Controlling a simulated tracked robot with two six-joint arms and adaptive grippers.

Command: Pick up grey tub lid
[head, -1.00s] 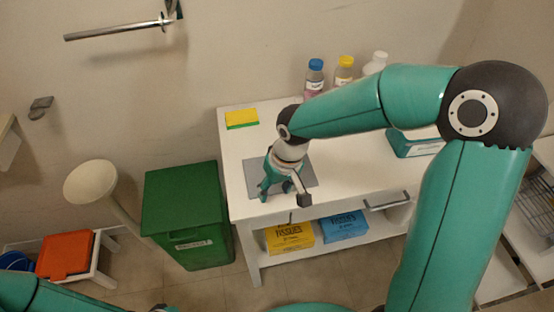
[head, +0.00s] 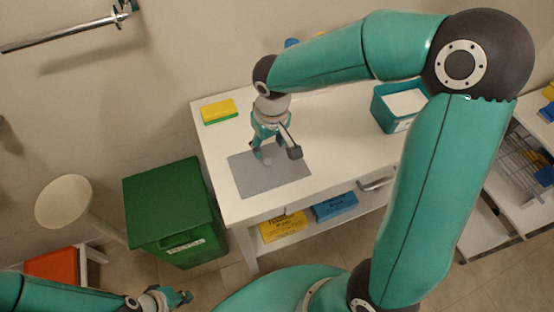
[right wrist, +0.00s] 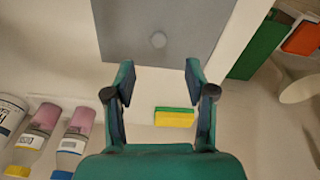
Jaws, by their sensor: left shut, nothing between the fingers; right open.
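The grey tub lid (head: 285,178) is a flat grey square lying on the white table near its left end. My right gripper (head: 262,154) is open and empty over the far part of the lid, pointing down. In the right wrist view its fingers (right wrist: 160,82) stand apart, with the lid beyond their tips. My left gripper (head: 180,298) is shut and empty at the lower left, away from the table.
A yellow and green sponge (head: 219,111) lies behind the lid. A teal open-topped tub (head: 380,110) stands to the right on the table. A green bin (head: 170,205) stands left of the table. Bottles (right wrist: 72,140) stand at the back. Tissue boxes (head: 335,206) are on the shelf below.

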